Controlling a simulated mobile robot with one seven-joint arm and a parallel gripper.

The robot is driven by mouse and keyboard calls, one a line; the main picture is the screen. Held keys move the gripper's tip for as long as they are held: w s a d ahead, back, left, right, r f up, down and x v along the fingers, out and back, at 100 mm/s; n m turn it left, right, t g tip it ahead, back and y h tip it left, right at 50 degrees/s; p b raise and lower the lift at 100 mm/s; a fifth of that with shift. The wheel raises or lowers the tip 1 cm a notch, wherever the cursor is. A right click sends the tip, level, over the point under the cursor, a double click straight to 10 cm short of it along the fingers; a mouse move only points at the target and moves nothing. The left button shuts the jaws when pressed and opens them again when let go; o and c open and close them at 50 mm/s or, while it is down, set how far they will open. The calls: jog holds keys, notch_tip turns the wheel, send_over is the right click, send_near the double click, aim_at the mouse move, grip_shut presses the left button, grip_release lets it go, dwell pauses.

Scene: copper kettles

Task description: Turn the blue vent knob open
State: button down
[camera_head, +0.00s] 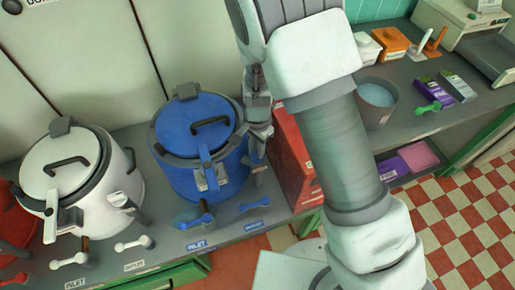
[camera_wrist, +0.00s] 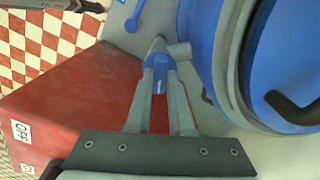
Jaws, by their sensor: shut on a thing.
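The blue kettle (camera_head: 190,165) stands on the grey counter, and part of its wall and lid shows at the right of the wrist view (camera_wrist: 200,50). My gripper (camera_head: 258,158) points down beside the kettle's right side. In the wrist view my gripper's fingers (camera_wrist: 159,62) close on a small blue knob (camera_wrist: 159,86) by a grey stub at the kettle's side.
A red box (camera_head: 286,165) stands close to the right of my gripper; it also shows in the wrist view (camera_wrist: 60,100). A white kettle (camera_head: 88,168) stands left of the blue one. Blue-handled valves (camera_head: 196,218) line the counter's front. A grey bucket (camera_head: 375,100) stands behind my arm.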

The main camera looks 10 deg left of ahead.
jog(key=n+b, duration=0.2)
jog(key=n, duration=0.4)
jog(key=shift+n, duration=0.3)
jog(key=n+b, duration=0.1)
jog(key=n, duration=0.5)
jog(key=shift+b, duration=0.3)
jog(key=shift+n, duration=0.4)
jog(key=c, duration=0.8)
grip_release()
notch_tip(320, 180, up, 18)
jog(key=p, duration=0.1)
jog(key=shift+f+p, duration=0.25)
jog(key=shift+p, duration=0.05)
